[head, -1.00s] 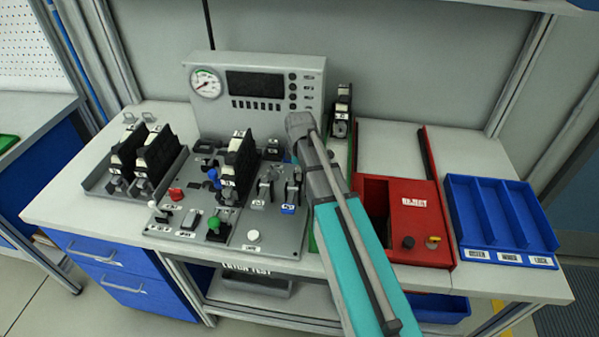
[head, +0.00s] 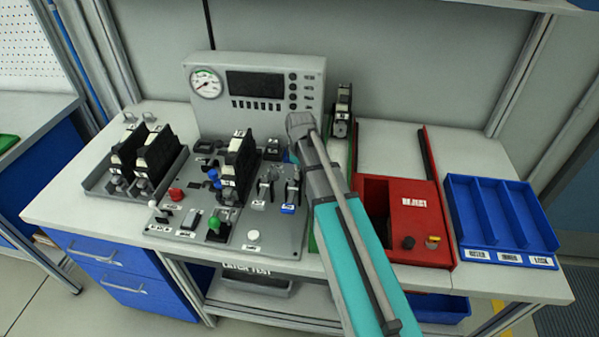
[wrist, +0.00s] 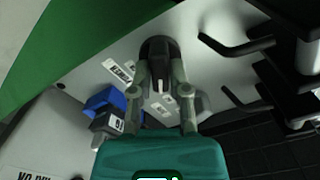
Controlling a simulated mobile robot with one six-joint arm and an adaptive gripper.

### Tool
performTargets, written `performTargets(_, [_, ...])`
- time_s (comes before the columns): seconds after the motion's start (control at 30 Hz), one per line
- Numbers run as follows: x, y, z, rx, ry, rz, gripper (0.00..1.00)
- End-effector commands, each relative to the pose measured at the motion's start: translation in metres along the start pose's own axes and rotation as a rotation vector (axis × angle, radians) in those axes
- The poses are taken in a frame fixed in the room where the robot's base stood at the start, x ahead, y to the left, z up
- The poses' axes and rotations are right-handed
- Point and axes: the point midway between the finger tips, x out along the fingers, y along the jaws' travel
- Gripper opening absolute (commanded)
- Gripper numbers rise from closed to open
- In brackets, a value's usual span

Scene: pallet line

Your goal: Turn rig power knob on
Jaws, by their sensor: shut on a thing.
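The power knob (wrist: 158,54) is a dark round knob with a white pointer line, on the grey rig panel in the wrist view. My gripper (wrist: 159,78) has one finger on each side of it and is shut on it. The pointer line runs roughly along the picture's vertical. In the head view my arm covers the knob and my fingers. The grey test rig (head: 275,232) stands on the bench, with a gauge (head: 206,83) and a dark display (head: 255,85) on its upright back.
Close by in the wrist view are a blue part (wrist: 104,101) and dark bent handles (wrist: 235,47). On the bench, a red reject box (head: 425,225) and a blue divided tray (head: 500,215) stand right of my arm. Black modules (head: 158,153) sit at left.

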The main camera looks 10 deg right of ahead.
Motion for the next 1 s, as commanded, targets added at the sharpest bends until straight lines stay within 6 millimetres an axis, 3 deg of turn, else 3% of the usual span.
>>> performTargets(0.4, [-0.0001,0.0016,-0.0011,0.012,0.003,0.003,0.00])
performTargets(0.43, [-0.0001,0.0016,-0.0011,0.012,0.003,0.003,0.28])
performTargets(0.6, [0.0000,0.0014,-0.0005,0.012,0.002,0.002,0.57])
performTargets(0.87, [0.0000,0.0012,0.0002,0.012,0.001,0.001,0.57])
performTargets(1.0, [-0.0009,0.0011,0.0003,0.007,0.001,0.001,0.83])
